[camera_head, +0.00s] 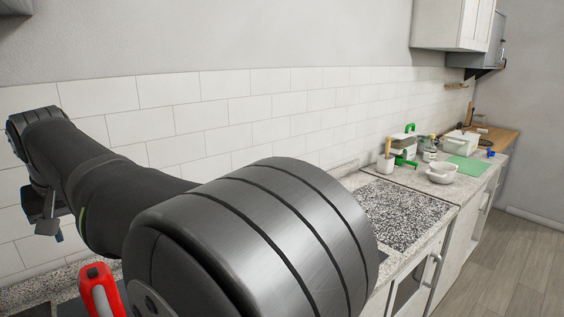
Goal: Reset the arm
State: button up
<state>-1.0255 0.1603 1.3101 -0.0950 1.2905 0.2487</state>
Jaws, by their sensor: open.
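My arm fills the left and middle of the head view, with a large dark joint close to the camera. A dark link runs from it to the upper left. My gripper (50,226) hangs at the far left, below the end of that link. It is small and partly hidden by the arm, but it is open. I see nothing held in it.
A red object with a dark top (100,290) is at the lower left, close to my arm. A white mug (386,163), a white bowl (442,173), a bottle (430,150) and a green mat (468,166) are on the right counter. The speckled dark panel (405,212) is clear.

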aim_at(91, 269)
jog(key=x, duration=1.5)
jog(key=shift+w+a, duration=0.2)
